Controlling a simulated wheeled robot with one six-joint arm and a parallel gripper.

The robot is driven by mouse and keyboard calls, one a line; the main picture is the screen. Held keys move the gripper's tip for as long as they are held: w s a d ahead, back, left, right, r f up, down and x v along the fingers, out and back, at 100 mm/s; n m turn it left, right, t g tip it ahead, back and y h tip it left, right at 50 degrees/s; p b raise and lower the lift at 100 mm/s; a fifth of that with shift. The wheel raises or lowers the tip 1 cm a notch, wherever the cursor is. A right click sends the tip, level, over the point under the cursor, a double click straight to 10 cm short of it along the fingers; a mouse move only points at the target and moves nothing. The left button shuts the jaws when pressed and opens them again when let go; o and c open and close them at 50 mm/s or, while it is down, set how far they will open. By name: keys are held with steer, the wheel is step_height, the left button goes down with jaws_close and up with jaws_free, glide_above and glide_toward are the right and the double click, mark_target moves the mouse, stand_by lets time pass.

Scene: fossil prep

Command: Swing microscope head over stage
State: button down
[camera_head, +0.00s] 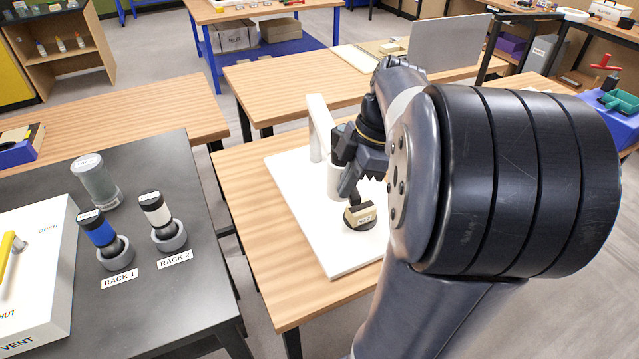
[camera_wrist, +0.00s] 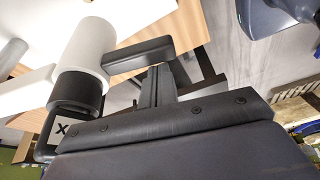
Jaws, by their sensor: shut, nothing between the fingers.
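The microscope stands on a white base board (camera_head: 288,186), with a white post and arm (camera_head: 318,122). Its head is a white cylinder (camera_head: 334,180), partly hidden behind my gripper. In the wrist view the head (camera_wrist: 88,48) has a black lower ring (camera_wrist: 78,92) and sits left of my fingers. The dark round stage (camera_head: 362,224) bears a small labelled beige block (camera_head: 360,213). The head appears up and left of the stage, not over it. My gripper (camera_head: 350,184) is shut and empty, right beside the head; I cannot tell whether they touch.
A dark bench at left holds a white vent box (camera_head: 40,260), a jar (camera_head: 95,180) and two racks with tubes. The wooden table (camera_head: 255,235) around the base board is clear in front. A grey panel (camera_head: 450,45) stands on a table behind.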

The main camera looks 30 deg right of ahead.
steer(key=s+d+n+p, duration=0.1)
steer(key=d, duration=0.8)
